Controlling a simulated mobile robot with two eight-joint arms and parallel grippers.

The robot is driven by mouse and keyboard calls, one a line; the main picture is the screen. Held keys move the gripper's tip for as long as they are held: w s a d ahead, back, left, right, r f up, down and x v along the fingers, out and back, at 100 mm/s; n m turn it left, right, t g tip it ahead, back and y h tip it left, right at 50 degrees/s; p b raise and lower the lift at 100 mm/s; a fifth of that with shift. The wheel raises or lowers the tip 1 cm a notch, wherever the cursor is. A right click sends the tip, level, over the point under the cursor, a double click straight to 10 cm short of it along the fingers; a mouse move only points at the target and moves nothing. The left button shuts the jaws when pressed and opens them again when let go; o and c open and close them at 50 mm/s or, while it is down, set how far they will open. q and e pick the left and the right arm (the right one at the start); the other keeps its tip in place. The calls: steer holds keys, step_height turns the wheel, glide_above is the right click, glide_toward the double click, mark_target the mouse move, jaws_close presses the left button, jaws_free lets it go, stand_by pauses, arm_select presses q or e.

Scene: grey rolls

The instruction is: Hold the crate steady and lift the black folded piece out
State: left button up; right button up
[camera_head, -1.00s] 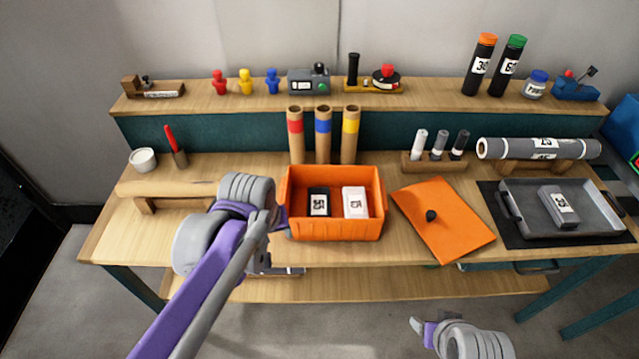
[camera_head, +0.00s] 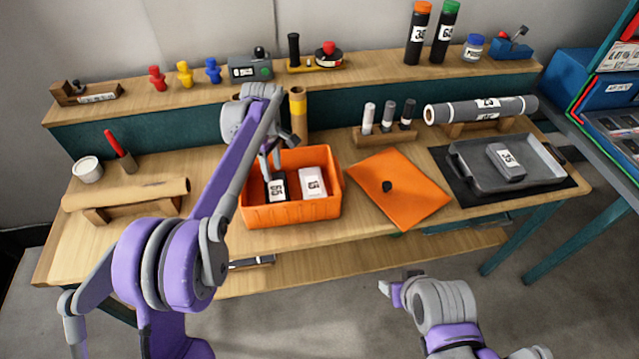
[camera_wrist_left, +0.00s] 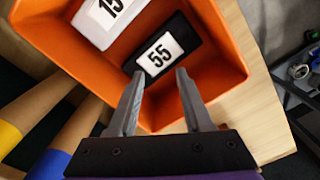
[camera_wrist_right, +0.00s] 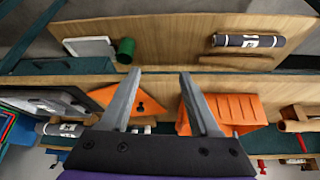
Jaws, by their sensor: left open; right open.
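The orange crate (camera_head: 292,208) stands on the bench. My left gripper (camera_head: 271,155) is open over the crate, above the black piece. In the left wrist view, its fingertips (camera_wrist_left: 157,82) point at the near end of the black piece (camera_wrist_left: 166,50), one on each side, with no clear contact. The white piece shows there too (camera_wrist_left: 103,20). My right gripper (camera_head: 384,290) is open, low in front of the bench, apart from the crate.
Cardboard tubes stand behind the crate; my left arm hides some, but one with a yellow band (camera_head: 298,112) shows. An orange folder (camera_head: 402,190) with a black knob lies right of the crate. A grey tray (camera_head: 478,165) is farther right. A roll on a wooden stand (camera_head: 125,193) is at left.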

steer(key=w+a+t, duration=0.3)
steer(key=w+t, duration=0.1)
steer(key=w, duration=1)
steer(key=n+t+y, duration=0.1)
steer(key=t+y, duration=0.1)
steer(key=t, duration=0.2)
glide_toward(340, 181)
steer(key=x, duration=1.1)
steer(key=shift+w+f, duration=0.15)
steer(key=shift+w, duration=0.25)
jaws_close()
